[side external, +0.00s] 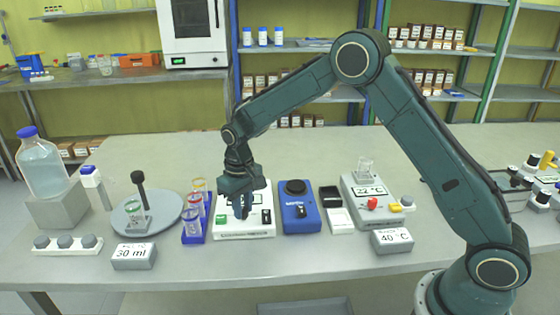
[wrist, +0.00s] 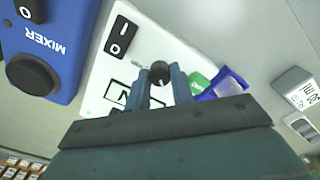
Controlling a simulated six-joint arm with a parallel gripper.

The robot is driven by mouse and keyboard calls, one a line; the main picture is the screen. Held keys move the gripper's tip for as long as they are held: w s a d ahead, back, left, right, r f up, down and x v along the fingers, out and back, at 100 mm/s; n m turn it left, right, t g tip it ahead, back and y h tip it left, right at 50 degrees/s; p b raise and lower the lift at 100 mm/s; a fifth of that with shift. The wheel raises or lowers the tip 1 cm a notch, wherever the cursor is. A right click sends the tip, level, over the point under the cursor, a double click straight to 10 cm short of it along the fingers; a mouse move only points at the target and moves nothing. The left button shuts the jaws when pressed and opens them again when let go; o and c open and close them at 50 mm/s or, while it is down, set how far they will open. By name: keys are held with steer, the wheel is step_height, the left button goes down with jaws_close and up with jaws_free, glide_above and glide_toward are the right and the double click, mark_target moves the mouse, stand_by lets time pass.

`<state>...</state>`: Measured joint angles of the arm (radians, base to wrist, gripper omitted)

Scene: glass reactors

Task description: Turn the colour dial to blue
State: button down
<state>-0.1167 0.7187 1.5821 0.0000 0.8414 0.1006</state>
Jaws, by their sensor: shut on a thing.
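The dial is a black round knob (wrist: 159,67) on a white device (wrist: 185,58). In the wrist view it sits between the two fingertips of my gripper (wrist: 160,76), which is shut on it. In the side external view my gripper (side external: 242,208) points down onto the same white device (side external: 247,234) and hides the knob. The device has a black rocker switch (wrist: 121,36), a green patch (wrist: 199,84) and a display (wrist: 127,97) partly covered by a finger. I cannot make out which colour the dial points to.
A blue mixer (side external: 300,212) stands close on the right of the device. A blue rack (side external: 194,238) with coloured-rim glass vessels stands close on its left. A round grey plate (side external: 165,215) and a 30 ml sign (side external: 134,256) are farther left. The front bench strip is mostly free.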

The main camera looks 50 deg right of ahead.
mark_target(243, 208)
steer(key=shift+r, duration=0.1)
steer(key=c, duration=1.2)
jaws_free()
step_height(243, 208, up, 14)
